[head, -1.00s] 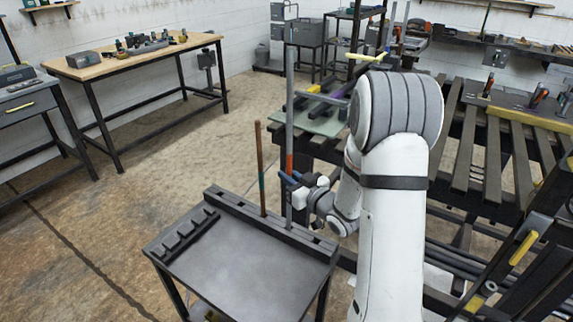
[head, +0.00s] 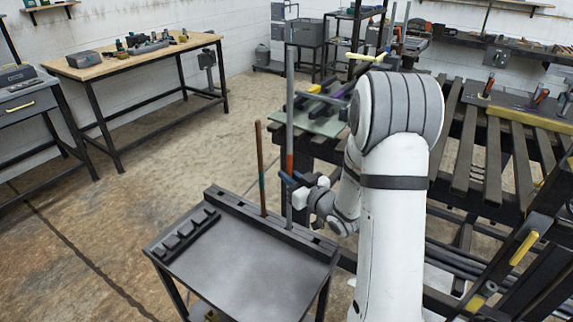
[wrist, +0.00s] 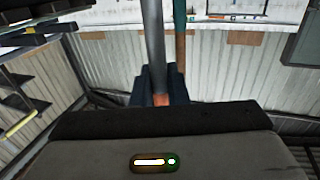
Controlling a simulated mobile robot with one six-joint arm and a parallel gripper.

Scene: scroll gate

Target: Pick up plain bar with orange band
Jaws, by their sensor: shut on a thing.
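The plain grey bar (head: 290,100) with an orange band (head: 289,162) stands upright in the slotted rail along the back edge of a dark cart. My gripper (head: 289,180) is shut on this bar, at or just below the orange band. In the wrist view the grey bar (wrist: 153,45) runs down between my dark fingers (wrist: 160,90), with some orange showing between them. The bar's lower end is at the rail, and I cannot tell whether it is still seated in its slot.
A brown rod (head: 261,160) with a green section stands in the same rail, close left of the bar. The cart top (head: 250,255) is bare in the middle, with a small notched block (head: 185,233) at left. A slatted bench (head: 485,150) stands at right behind my arm.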

